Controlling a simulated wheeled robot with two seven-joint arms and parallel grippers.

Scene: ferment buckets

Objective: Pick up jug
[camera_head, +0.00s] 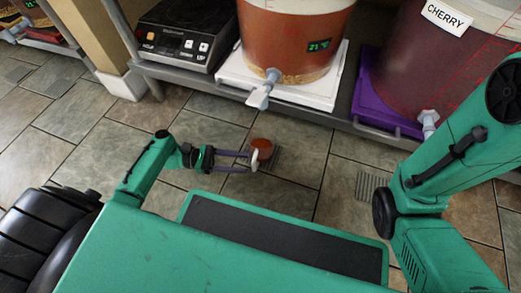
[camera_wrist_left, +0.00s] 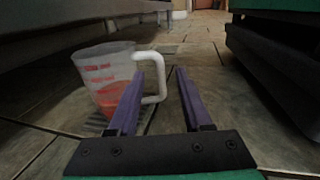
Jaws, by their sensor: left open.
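The jug (camera_wrist_left: 105,72) is a clear, upright measuring jug with red markings, some red liquid inside and a white handle (camera_wrist_left: 152,97). It stands on the floor, over a drain grate. In the head view the jug (camera_head: 263,146) is seen from above, with its handle towards my left gripper (camera_head: 249,162). My left gripper is open and low, its purple fingers pointing at the jug. In the left wrist view the handle shows between the fingers, near the left one; whether they touch is unclear. My right arm shows, but its gripper is out of view.
A metal shelf (camera_head: 340,122) runs behind the jug. It carries a bucket of amber liquid (camera_head: 290,35) with a spigot on a white tray (camera_head: 320,92), a cherry bucket (camera_head: 425,65) on a purple tray (camera_head: 370,108), and a black scale (camera_head: 185,30). Tiled floor (camera_head: 90,130) is clear on the left.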

